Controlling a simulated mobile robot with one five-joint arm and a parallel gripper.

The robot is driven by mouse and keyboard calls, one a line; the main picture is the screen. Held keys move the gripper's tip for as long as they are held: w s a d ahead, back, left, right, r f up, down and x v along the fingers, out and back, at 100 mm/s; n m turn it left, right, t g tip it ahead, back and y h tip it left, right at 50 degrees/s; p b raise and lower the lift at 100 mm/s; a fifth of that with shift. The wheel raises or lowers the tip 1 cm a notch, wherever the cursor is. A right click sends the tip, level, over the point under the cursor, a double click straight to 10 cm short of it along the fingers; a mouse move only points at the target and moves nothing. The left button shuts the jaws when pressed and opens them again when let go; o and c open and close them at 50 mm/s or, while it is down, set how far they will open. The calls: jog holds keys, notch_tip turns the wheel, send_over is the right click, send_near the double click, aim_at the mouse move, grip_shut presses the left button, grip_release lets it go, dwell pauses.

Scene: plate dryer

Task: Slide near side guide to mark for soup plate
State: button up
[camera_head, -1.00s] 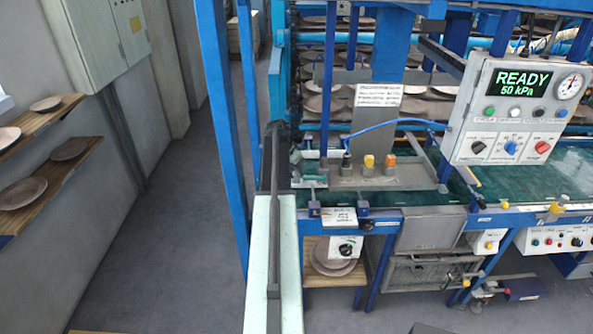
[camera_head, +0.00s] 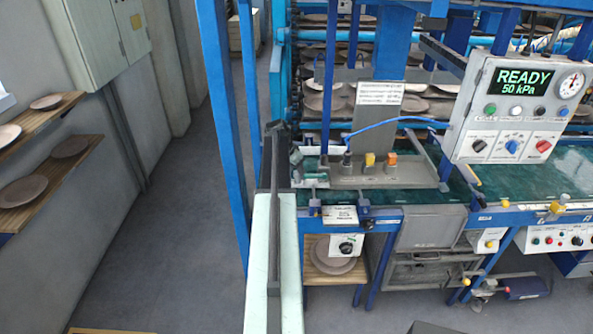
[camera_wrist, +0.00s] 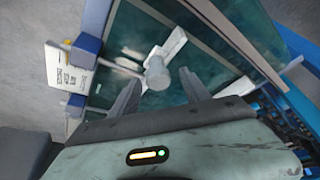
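In the wrist view a pale guide bar (camera_wrist: 172,45) with a grey round knob (camera_wrist: 157,72) lies over the green belt (camera_wrist: 215,80). I take it for the near side guide. My gripper (camera_wrist: 159,80) is open, with one finger on each side of the knob; a gap shows by each finger. I cannot tell how deep the knob sits between them. In the head view my arm reaches to the belt's left end, and the guide is too small to make out clearly. A white card with print (camera_wrist: 62,70) sits beside the belt; its writing is unreadable.
A grey plate with black, yellow and orange knobs (camera_head: 370,172) stands behind. The control panel (camera_head: 515,105) reads READY, 50 kPa. A blue upright (camera_head: 222,120) stands left of my arm.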

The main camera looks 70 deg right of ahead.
jog(key=shift+s+r, duration=0.1)
jog(key=p+v, duration=0.7)
jog(key=shift+a+r, duration=0.2)
jog(key=shift+r, duration=0.05)
